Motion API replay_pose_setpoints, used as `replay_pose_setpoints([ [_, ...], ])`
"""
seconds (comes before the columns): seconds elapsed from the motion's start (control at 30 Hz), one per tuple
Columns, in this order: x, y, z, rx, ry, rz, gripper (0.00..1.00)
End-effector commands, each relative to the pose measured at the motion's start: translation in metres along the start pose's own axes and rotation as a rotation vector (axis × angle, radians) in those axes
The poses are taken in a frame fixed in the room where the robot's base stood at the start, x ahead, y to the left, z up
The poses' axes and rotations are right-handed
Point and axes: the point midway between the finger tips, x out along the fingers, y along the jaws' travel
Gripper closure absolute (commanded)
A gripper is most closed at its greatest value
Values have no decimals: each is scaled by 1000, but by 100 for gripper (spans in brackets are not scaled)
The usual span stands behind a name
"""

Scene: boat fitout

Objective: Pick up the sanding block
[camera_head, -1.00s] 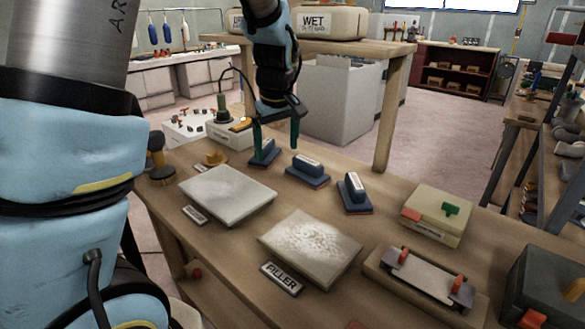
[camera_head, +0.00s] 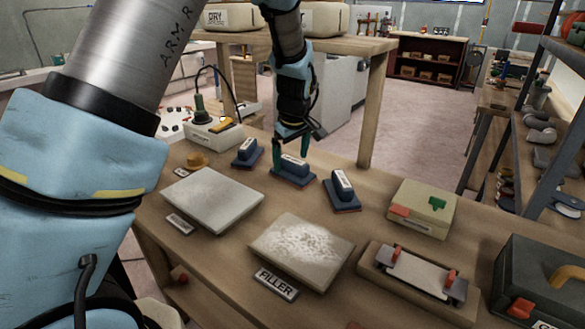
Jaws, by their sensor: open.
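Three blue sanding blocks with pale labelled tops stand in a row on the wooden bench: a left one (camera_head: 247,154), a middle one (camera_head: 294,172) and a right one (camera_head: 342,190). My gripper (camera_head: 291,158) points down at the middle block, with its green fingers apart at or just above the block's upper part. I cannot tell whether the fingers touch it. The block sits on the bench, and its far side is partly hidden by the fingers.
On the bench (camera_head: 225,245) are a pale panel (camera_head: 213,198), a speckled panel (camera_head: 302,250) behind the FILLER label (camera_head: 276,283), a cream box (camera_head: 423,208), a clamp board (camera_head: 417,270) and a dark case (camera_head: 545,285). A wooden shelf (camera_head: 350,46) stands behind.

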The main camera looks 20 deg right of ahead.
Motion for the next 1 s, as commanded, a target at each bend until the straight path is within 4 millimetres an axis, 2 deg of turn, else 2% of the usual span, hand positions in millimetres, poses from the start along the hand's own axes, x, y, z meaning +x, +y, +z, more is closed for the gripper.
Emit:
replay_pose_setpoints([
  [0.2, 27, 1, 0, 0, -1, -2, 0],
  [0.3, 32, 1, 0, 0, 0, 0, 0],
  [0.9, 36, 0, 2, 1, 0, 0, 0],
  [1.0, 36, 1, 1, 1, 0, 0, 9],
])
